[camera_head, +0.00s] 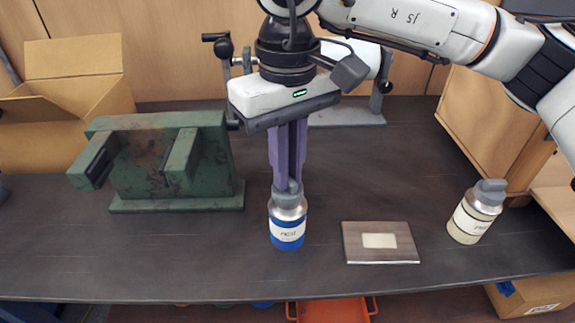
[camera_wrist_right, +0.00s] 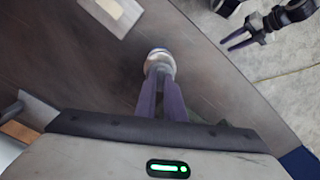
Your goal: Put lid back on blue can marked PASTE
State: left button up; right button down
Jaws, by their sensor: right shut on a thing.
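The blue can marked PASTE (camera_head: 287,230) stands upright on the dark bench near its front edge, with a silver shoulder and a blue band around a white label. My right gripper (camera_head: 287,182) points straight down above it. Its purple fingers are shut on the grey lid (camera_head: 287,194), which sits at the can's mouth in line with it. I cannot tell if the lid is fully seated. In the right wrist view the fingers (camera_wrist_right: 160,72) hide most of the lid. My left gripper (camera_wrist_right: 228,43) shows there at the upper right, open and empty, away from the can.
A green vise (camera_head: 170,160) stands to the left, with an open cardboard box (camera_head: 75,75) behind it. A flat plate with a pale label (camera_head: 381,242) lies right of the can. A cream can with a grey lid (camera_head: 474,215) stands further right. Bare bench surrounds the blue can.

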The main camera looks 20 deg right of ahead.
jog(key=shift+f+b, duration=0.35)
jog(key=shift+b, duration=0.1)
dwell(0.9)
jog(key=c, duration=1.3)
grip_release()
jog(key=shift+r+p, duration=1.9)
jog(key=shift+r, duration=0.9)
